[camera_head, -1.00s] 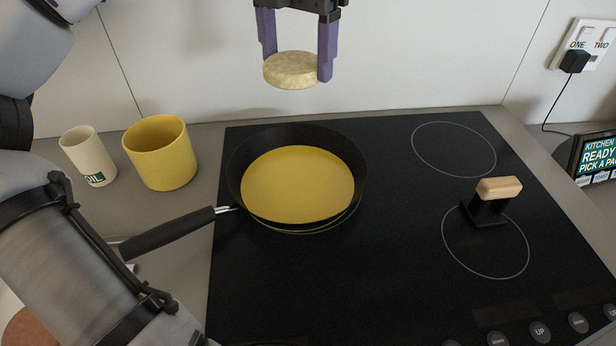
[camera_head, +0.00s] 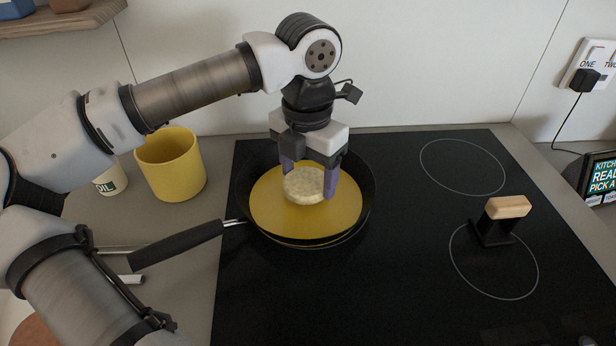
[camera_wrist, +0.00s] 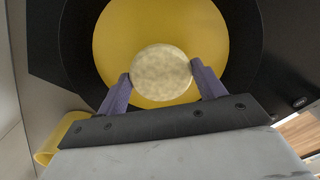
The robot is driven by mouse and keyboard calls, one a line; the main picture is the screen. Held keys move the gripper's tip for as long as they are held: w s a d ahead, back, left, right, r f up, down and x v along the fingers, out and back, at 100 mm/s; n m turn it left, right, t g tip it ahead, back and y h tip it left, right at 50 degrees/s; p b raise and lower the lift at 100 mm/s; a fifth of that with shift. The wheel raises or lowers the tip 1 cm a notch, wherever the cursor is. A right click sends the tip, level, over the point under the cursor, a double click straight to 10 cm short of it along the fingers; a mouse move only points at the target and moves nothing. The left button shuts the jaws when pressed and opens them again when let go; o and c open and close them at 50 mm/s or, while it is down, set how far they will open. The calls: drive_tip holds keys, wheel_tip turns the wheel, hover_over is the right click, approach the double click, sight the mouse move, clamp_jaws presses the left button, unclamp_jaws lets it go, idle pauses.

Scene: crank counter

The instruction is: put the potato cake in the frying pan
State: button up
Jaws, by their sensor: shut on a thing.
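The potato cake (camera_head: 304,186) is a pale, round, thick disc. My gripper (camera_head: 312,185) is shut on it, one purple finger on each side. The frying pan (camera_head: 262,222) is black with a yellow inside and stands on the hob, its black handle pointing left. The cake is over the yellow pan floor, inside the rim as seen from above. I cannot tell whether it touches the floor. In the wrist view the cake (camera_wrist: 161,72) sits between the two fingertips (camera_wrist: 160,82), with the yellow pan floor (camera_wrist: 118,40) behind it.
A yellow mug (camera_head: 171,165) and a cream cup marked OIL (camera_head: 112,181) stand left of the hob. A black press with a wooden handle (camera_head: 508,207) stands on the right of the hob (camera_head: 400,260). A socket and a screen are at the far right. The hob front is clear.

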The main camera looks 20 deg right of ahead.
sight(307, 180)
drive_tip(key=shift+f, duration=0.85)
drive_tip(key=shift+f, duration=0.1)
drive_tip(key=shift+f, duration=0.15)
drive_tip(key=o, duration=1)
wheel_tip(307, 180, up, 13)
drive_tip(key=shift+f+b, duration=0.2)
drive_tip(key=shift+b, duration=0.2)
